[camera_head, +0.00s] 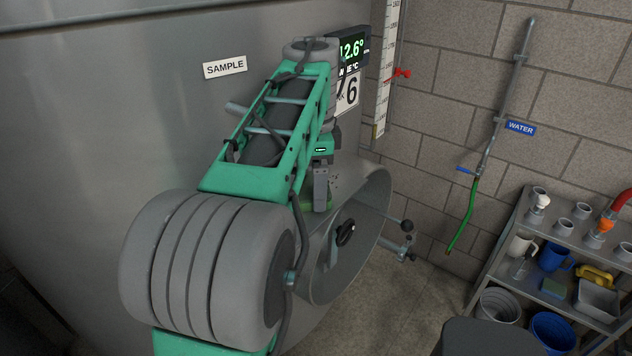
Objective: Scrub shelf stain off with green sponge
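My gripper (320,190) points down in front of the tank, at the upper left of the round manway opening. Its fingers are seen nearly edge-on, so the gap between them does not show. A small green piece (307,208), which looks like the green sponge, shows at the fingertips, partly hidden behind them. I cannot tell whether it is gripped or only touched. A second greenish block (554,289) lies on the shelf rack (520,282) at the right. I cannot make out a stain in this view.
The open manway (350,245), with a dark knob and a latch (398,250), is close to my gripper. The rack holds a white jug (521,243), a blue jug (553,257) and a grey tub (598,301); buckets are below. A green hose (463,215) hangs on the wall. Floor between is clear.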

